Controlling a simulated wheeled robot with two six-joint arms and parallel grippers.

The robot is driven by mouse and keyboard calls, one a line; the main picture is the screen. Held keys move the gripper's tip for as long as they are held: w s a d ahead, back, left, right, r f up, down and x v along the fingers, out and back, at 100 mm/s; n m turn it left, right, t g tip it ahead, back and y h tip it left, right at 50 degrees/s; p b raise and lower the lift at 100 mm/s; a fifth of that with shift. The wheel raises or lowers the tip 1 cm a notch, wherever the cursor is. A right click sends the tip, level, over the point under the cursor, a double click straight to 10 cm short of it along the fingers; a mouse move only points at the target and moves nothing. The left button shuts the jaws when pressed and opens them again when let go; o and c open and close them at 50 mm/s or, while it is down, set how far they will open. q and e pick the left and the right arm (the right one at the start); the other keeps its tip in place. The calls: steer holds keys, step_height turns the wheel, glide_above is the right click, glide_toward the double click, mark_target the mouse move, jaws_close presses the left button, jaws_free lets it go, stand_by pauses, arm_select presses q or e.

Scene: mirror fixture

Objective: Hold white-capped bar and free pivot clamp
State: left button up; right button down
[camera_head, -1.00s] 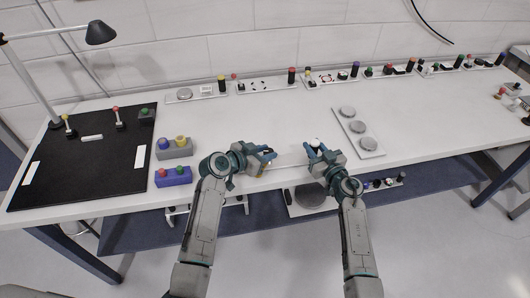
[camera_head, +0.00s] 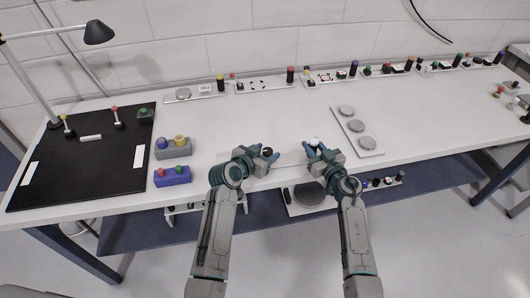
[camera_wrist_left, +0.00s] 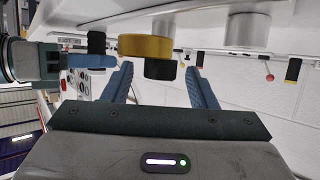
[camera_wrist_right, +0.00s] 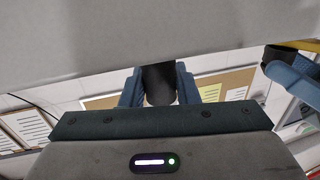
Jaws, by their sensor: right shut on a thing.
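A white cap (camera_head: 314,141) shows at my right gripper (camera_head: 316,151), near the table's front edge. In the right wrist view the right gripper (camera_wrist_right: 160,88) is shut on a dark cylindrical part of the white-capped bar (camera_wrist_right: 159,80). My left gripper (camera_head: 268,155) is to the left, by a small black knob (camera_head: 267,151). In the left wrist view its fingers (camera_wrist_left: 160,85) are open, with the black knob (camera_wrist_left: 160,69) under a yellow disc (camera_wrist_left: 146,46) ahead between them. I cannot tell whether they touch it. The pivot clamp is not clearly distinguishable.
A grey block (camera_head: 173,149) and a blue block (camera_head: 172,177) with coloured knobs stand left of my left gripper. A black mat (camera_head: 85,165) lies farther left. A plate with several discs (camera_head: 357,130) lies right of my right gripper. The table's middle is mostly clear.

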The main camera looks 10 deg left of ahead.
arm_select(q)
steer(key=v, duration=1.2)
